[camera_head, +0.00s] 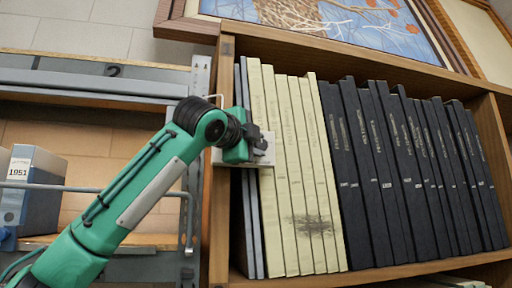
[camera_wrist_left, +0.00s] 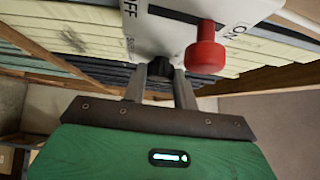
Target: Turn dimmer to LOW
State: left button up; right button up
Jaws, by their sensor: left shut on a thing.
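A white control plate (camera_head: 292,149) is mounted at the left post of the bookcase, and it fills the top of the left wrist view (camera_wrist_left: 165,35). It carries OFF and ON lettering, a dark slot and a red knob (camera_wrist_left: 206,50) near the ON end. A small black knob (camera_wrist_left: 162,66) sits at the plate's lower edge. My left gripper (camera_head: 262,148) is at the plate, and in the left wrist view its fingers (camera_wrist_left: 162,82) are shut around the black knob. The knob's pointer and most of the smaller lettering are hidden or unreadable. My right gripper is not in view.
The wooden bookcase (camera_head: 222,110) holds cream volumes (camera_head: 290,180), one group stained, and black volumes (camera_head: 410,170) behind and right of the plate. A grey metal rack (camera_head: 100,85) with a blue-grey box file (camera_head: 35,190) stands left. A framed picture (camera_head: 340,30) is above.

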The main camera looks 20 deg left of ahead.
pick_arm(q)
jog(key=n+t+y+b, duration=0.2)
jog(key=n+b, duration=0.2)
jog(key=f+n+t+y+b, duration=0.1)
jog(key=n+t+y+b, duration=0.1)
jog(key=n+b, duration=0.2)
jog(key=n+t+y+b, duration=0.2)
jog(key=n+t+b, duration=0.1)
jog(key=n+b, duration=0.1)
jog(key=shift+w+d+f+n+y, duration=0.25)
jog(key=shift+d+f+n+y, duration=0.05)
jog(key=shift+d+n, duration=0.1)
jog(key=o, duration=1)
jog(key=shift+r, duration=0.1)
jog(key=shift+c, duration=0.2)
